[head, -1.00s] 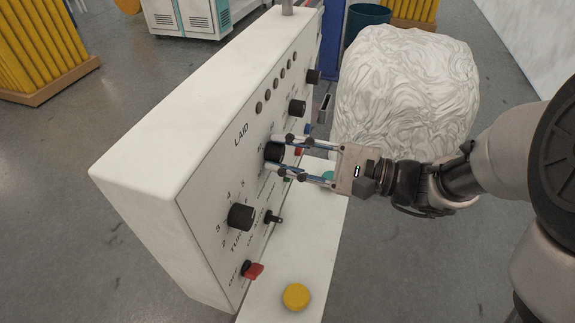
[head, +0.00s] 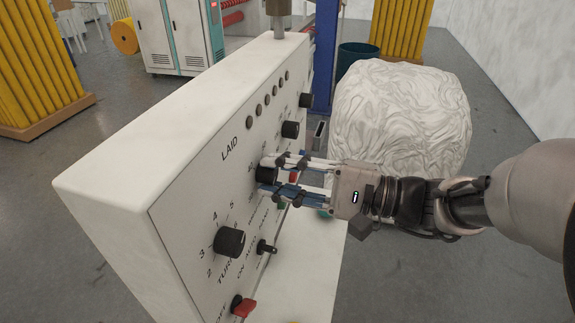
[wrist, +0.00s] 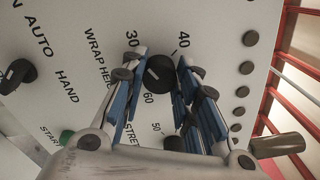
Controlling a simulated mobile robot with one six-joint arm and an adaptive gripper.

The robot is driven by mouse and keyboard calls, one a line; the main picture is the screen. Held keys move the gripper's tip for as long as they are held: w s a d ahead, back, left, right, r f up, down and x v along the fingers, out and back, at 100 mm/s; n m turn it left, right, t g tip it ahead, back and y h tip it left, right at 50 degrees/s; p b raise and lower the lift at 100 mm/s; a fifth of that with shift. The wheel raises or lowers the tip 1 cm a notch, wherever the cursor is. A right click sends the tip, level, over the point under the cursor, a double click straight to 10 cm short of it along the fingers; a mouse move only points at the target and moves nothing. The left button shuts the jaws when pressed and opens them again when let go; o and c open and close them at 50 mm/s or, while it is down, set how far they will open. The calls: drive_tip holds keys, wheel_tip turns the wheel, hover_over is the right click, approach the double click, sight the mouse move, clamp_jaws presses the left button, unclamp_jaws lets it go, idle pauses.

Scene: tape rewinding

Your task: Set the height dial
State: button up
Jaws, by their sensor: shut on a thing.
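The height dial is a round black knob (wrist: 160,73) in the middle of the wrist view, beside the lettering "WRAP HE…" and the numbers 30, 40 and 60. A small light mark shows on its face towards the left; its exact setting is hard to read. In the head view the knob (head: 265,175) sits on the front of the white control panel (head: 175,205), partly behind the fingers. My gripper (wrist: 161,60) is shut on the dial, one finger on each side. In the head view my gripper (head: 269,174) reaches it from the right.
Another black knob (head: 229,243), a small black switch (head: 265,247) and a red switch (head: 243,308) sit nearer on the panel. Another knob (head: 290,129) lies beyond. A white wrapped bale (head: 400,115) stands behind my arm. A white ledge (head: 315,265) runs below the panel.

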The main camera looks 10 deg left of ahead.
drive_tip(key=o, duration=1.1)
drive_tip(key=shift+c, duration=0.2)
drive_tip(key=d, duration=1.2)
drive_tip(key=shift+s, duration=0.45)
